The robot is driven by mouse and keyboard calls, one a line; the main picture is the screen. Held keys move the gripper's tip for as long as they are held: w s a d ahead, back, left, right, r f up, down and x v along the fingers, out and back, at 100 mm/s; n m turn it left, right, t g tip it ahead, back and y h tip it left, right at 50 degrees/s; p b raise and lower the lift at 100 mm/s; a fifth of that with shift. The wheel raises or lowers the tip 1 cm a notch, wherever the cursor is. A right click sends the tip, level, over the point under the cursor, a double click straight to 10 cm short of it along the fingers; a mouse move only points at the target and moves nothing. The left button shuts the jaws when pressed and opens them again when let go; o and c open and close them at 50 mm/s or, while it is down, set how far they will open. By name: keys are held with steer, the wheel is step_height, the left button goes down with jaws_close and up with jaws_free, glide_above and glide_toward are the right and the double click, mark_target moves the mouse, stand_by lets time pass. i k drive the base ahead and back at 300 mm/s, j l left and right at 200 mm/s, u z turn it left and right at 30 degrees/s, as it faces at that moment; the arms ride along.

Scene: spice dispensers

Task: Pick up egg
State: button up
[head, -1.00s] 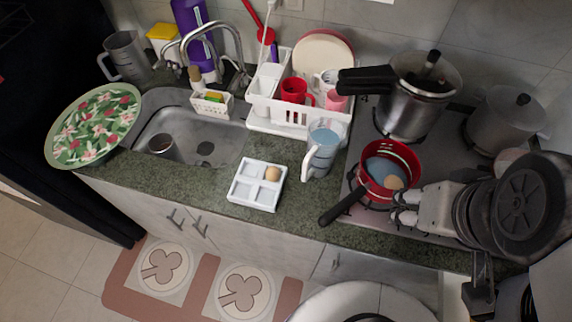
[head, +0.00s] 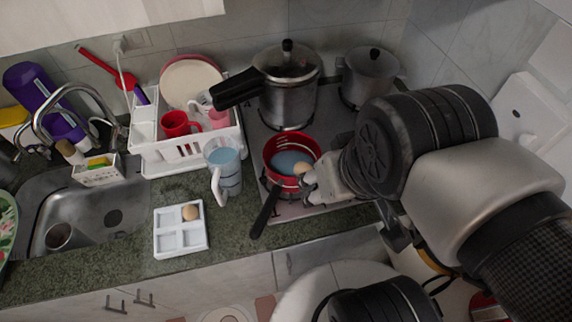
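One brown egg (head: 301,169) is at the right side of the red pan (head: 271,152), which holds blue liquid. A second brown egg (head: 191,212) sits in the back right compartment of the white four-part tray (head: 160,247) on the counter. My gripper (head: 307,187) is over the pan's right edge, with its tips close to the egg in the pan. Its two fingers look apart, with nothing visible between them. Whether a finger touches that egg cannot be told.
The pan's black handle (head: 265,212) points toward the counter's front. A blue-filled pitcher (head: 226,178) stands left of the pan. A pressure cooker (head: 288,95) and another pot (head: 367,77) stand behind. A dish rack (head: 190,150) and sink (head: 85,205) are left.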

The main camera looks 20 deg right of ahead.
mark_target(191, 212)
steer(key=j+z, duration=0.25)
steer(key=j, duration=0.45)
steer(key=k+j+z, duration=0.15)
steer(key=j+z, duration=0.15)
steer(key=j, duration=0.4)
